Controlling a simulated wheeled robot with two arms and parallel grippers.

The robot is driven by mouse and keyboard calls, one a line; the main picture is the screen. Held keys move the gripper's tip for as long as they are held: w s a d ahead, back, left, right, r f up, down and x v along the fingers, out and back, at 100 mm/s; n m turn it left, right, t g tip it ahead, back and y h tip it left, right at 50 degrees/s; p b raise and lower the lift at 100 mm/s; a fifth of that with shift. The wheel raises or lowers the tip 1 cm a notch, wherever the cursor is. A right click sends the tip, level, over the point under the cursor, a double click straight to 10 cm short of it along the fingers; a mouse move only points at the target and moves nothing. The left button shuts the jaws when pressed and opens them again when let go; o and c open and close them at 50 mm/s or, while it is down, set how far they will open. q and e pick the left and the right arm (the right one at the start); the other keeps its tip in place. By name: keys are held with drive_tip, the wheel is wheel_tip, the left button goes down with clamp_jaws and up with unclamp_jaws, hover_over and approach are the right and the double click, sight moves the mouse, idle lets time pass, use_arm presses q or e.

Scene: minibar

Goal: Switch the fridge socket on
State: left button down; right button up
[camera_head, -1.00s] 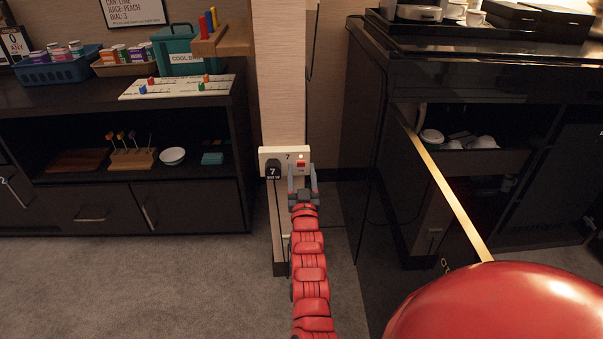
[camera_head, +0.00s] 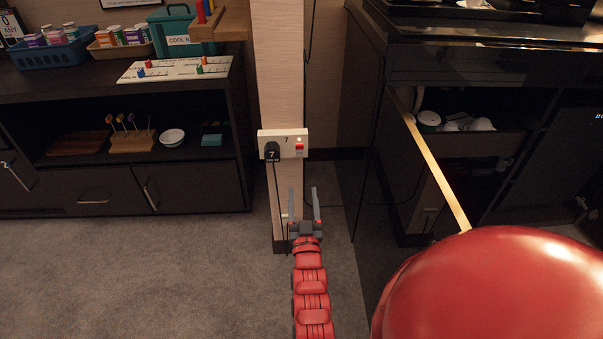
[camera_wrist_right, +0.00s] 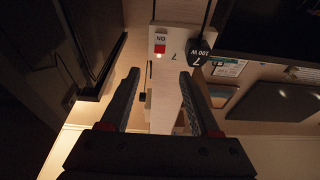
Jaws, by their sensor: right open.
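The white socket plate (camera_head: 291,144) is on the narrow pillar, marked 7. A black plug (camera_head: 271,151) marked 7 sits in its left side, with a cord hanging down. A red switch (camera_head: 299,146) is on its right side, with a small lit spot above it. My left gripper is not in view.
A dark shelf unit (camera_head: 120,188) stands on the left and a black glossy cabinet (camera_head: 365,130) on the right. The cabinet has an open compartment with cups and a pale strip along its edge (camera_head: 437,172). Grey carpet (camera_head: 150,280) lies clear in front.

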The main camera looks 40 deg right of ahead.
drive_tip(key=shift+v, duration=1.75)
